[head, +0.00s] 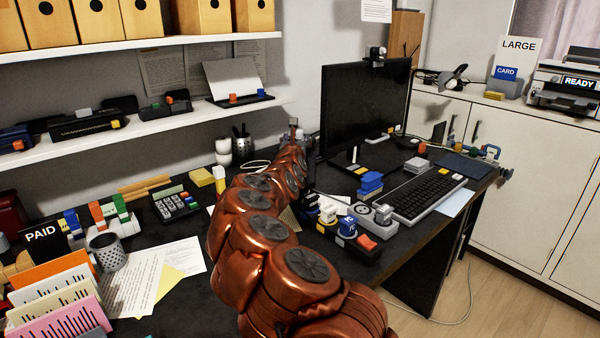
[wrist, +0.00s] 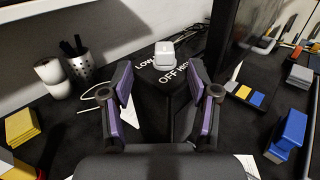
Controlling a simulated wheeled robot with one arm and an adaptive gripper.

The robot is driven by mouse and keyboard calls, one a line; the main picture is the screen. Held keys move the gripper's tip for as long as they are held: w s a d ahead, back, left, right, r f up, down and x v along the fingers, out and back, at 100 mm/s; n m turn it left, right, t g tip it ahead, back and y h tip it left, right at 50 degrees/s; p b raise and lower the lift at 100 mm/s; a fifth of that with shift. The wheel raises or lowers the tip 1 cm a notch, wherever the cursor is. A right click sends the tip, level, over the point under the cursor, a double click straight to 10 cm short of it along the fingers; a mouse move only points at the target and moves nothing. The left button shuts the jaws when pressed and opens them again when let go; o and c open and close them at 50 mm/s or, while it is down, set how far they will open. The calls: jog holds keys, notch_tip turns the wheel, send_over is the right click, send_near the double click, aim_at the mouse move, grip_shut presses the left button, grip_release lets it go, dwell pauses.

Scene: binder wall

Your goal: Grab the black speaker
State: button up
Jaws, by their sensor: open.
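My gripper (wrist: 160,80) is open in the wrist view, its two dark fingers with purple pads spread apart and nothing held between them. A black box-like thing (wrist: 180,86), which may be the black speaker, lies ahead between the fingertips. Its dark top bears the white words LOW and OFF and a pale grey knob (wrist: 168,51). I see no gap or contact clearly between it and the fingers. In the head view my copper arm reaches over the desk toward the back wall and hides most of my gripper and this spot.
A monitor (head: 365,108) stands just right of it. A pencil cup (wrist: 80,66) and white rolls (wrist: 53,78) stand to the left. A shelf (head: 150,118) overhangs the desk's back. Blue blocks (head: 370,184) and a keyboard (head: 425,193) lie to the right.

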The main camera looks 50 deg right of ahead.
aim_at(299, 135)
jog(key=shift+w+d, duration=0.25)
jog(key=shift+d, duration=0.1)
jog(key=shift+w+d+b, duration=0.25)
jog(key=shift+d+b, duration=0.05)
jog(key=shift+d, duration=0.1)
jog(key=shift+w+d+f, duration=0.2)
jog(key=shift+w+d, duration=0.05)
jog(key=shift+d, duration=0.2)
jog(key=shift+w+d+f, duration=0.15)
jog(key=shift+w+d, duration=0.05)
jog(key=shift+d, duration=0.25)
jog(key=shift+w+d+r, duration=0.2)
jog(key=shift+w+d, duration=0.05)
jog(key=shift+w, duration=0.15)
jog(key=shift+w+d, duration=0.3)
jog(key=shift+d, duration=0.3)
jog(key=shift+c, duration=0.4)
grip_shut()
